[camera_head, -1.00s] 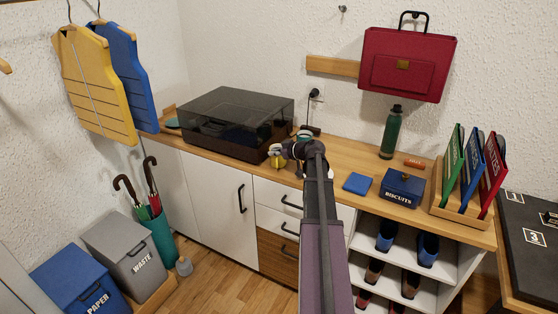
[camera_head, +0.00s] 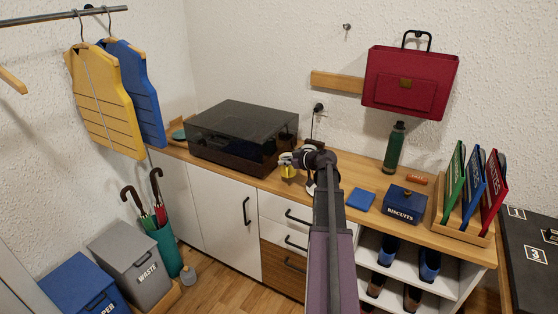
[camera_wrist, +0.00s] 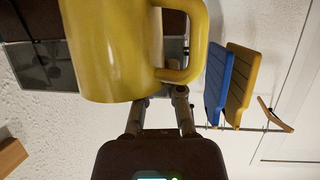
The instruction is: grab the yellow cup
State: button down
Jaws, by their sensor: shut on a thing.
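The yellow cup (camera_head: 288,171) is at the counter's front edge, right of the turntable, at the tip of my arm. Whether it rests on the counter or hangs just above it is hard to tell. In the wrist view the cup (camera_wrist: 120,50) fills the upper left, with its handle (camera_wrist: 188,70) to the right. My gripper (camera_wrist: 160,108) is shut on the cup, its two fingers reaching up to the cup's lower edge near the handle. The exact contact is hidden. In the head view my gripper (camera_head: 289,159) is small and partly merges with the cup.
A turntable with a dark lid (camera_head: 243,135) stands close on the left. A blue pad (camera_head: 360,199), a biscuit tin (camera_head: 404,203) and a green bottle (camera_head: 394,148) stand to the right on the wooden counter (camera_head: 355,165). Vests (camera_head: 108,105) hang at the left.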

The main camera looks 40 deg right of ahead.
jog(key=s+d+r+p, duration=0.1)
jog(key=s+d, duration=0.1)
jog(key=s, duration=1.1)
jog(key=shift+d, duration=0.2)
jog(key=shift+r, duration=0.1)
jog(key=shift+s, duration=0.1)
